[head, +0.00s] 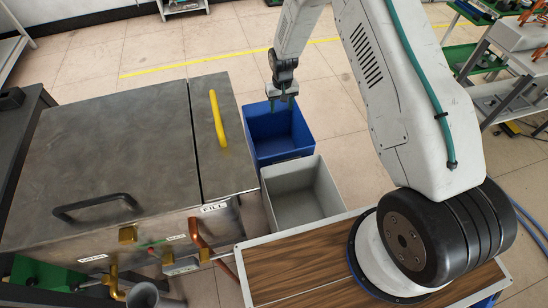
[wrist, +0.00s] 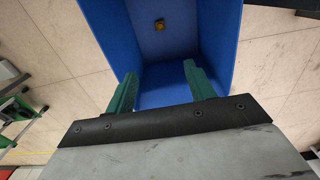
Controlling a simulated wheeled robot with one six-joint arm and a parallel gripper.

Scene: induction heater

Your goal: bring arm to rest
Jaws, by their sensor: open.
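My gripper (head: 284,98) hangs over the blue bin in the head view, at the end of my white arm. In the wrist view my gripper (wrist: 160,83) has its two green fingers apart, with nothing between them. The blue bin (head: 283,148) stands on the floor beside the metal machine. In the wrist view the blue bin (wrist: 225,40) lies beyond the fingers, and a small yellow-brown object (wrist: 159,24) shows inside it.
A grey bin (head: 318,206) stands empty in front of the blue one. The steel machine (head: 120,150) with black and yellow handles fills the left. Shelving with green trays (head: 465,60) stands at the right. A wooden-topped surface (head: 290,268) lies under my arm's base. Floor beyond the bins is open.

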